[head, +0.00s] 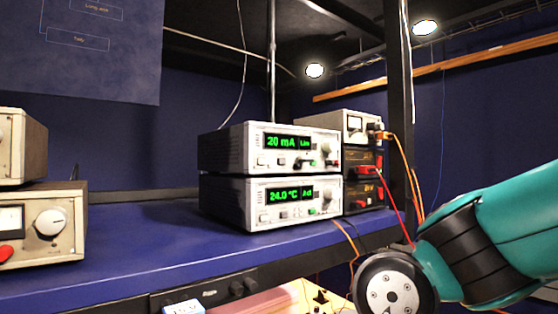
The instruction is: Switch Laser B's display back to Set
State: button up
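Two pale instruments with green-lit displays are stacked on the blue shelf. The upper unit (225,151) reads "20 mA" with a smaller word that looks like "Lim". The lower unit (225,203) reads "24.0 °C" with a smaller word that looks like "Act". Each has small buttons below its display and a round knob to the right. I see no readable label saying which is Laser B. My teal arm reaches in from the right, below and in front of the shelf, apart from both units. My gripper is out of view.
The blue shelf (130,235) has free room left of the stack. Older beige instruments (40,225) stand at far left. Beside the stack, more stacked boxes (361,160) carry orange and red cables (400,165) hanging near a dark post (400,80) and my arm.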

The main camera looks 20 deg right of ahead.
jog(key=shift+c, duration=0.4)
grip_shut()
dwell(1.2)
